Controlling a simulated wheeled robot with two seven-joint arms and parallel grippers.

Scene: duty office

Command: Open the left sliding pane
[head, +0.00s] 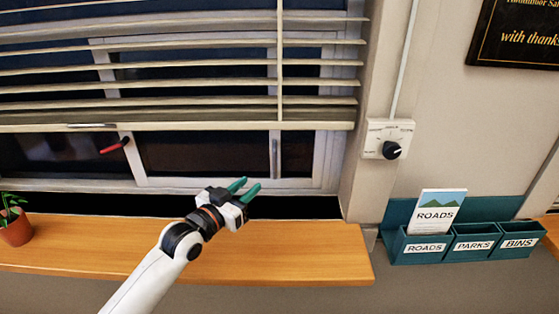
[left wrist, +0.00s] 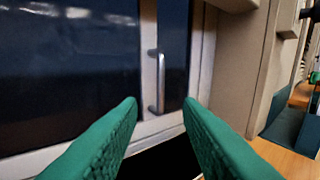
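The window pane (head: 200,152) shows dark glass in a pale frame below the blind. A vertical silver bar handle (head: 275,158) stands on an upright of the frame at its right side. In the left wrist view the handle (left wrist: 160,82) is upright, ahead of and between my fingertips, with dark glass on both sides. My left gripper (head: 250,184) is open and empty, with green fingers, below and slightly left of the handle, apart from it. A red-gripped lever (head: 115,146) sits on the frame further left. My right gripper is out of view.
A horizontal-slat blind (head: 180,85) covers the upper window. A wooden sill (head: 290,262) runs below, with a potted plant (head: 15,226) at far left. Right of the window are a wall dial (head: 391,150) and teal leaflet holders (head: 425,256).

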